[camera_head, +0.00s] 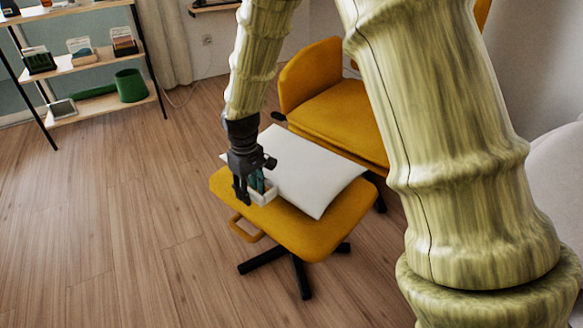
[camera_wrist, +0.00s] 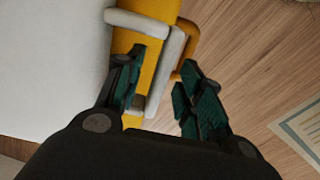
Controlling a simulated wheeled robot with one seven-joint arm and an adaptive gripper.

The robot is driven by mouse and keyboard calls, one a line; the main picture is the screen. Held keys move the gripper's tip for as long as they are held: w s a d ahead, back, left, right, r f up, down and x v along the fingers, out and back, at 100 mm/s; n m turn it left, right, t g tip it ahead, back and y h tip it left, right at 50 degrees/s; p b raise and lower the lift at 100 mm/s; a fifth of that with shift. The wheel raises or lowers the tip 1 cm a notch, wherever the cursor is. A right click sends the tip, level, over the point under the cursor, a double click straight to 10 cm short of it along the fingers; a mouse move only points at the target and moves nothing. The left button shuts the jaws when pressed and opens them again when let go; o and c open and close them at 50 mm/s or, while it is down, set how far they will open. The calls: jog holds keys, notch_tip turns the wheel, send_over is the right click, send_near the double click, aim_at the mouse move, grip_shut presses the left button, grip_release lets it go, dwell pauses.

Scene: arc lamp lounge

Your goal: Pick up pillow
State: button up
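A white pillow (camera_head: 309,172) lies flat on the yellow seat (camera_head: 312,229) in the head view, with one corner near the seat's right edge. My gripper (camera_head: 254,192) points down at the seat's left side, beside the pillow's left edge. In the wrist view the pillow (camera_wrist: 50,65) fills the left side. The two fingers of my gripper (camera_wrist: 161,72) stand apart with nothing held between them, over or near a pale frame-like thing (camera_wrist: 171,55). The pillow is outside the fingers. The part of the pillow behind my gripper is hidden in the head view.
The pale thing shows as a small white piece (camera_head: 265,195) on the seat. A yellow chair (camera_head: 335,110) stands behind. A shelf (camera_head: 90,62) with a green bin (camera_head: 131,86) is at back left. Wood floor (camera_head: 120,220) at left is clear. A printed sheet (camera_wrist: 303,132) shows below.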

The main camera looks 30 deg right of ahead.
notch_tip(320, 180, down, 2)
jog(key=shift+f+b, duration=0.25)
jog(key=shift+b, duration=0.2)
grip_shut()
jog(key=shift+r, duration=0.1)
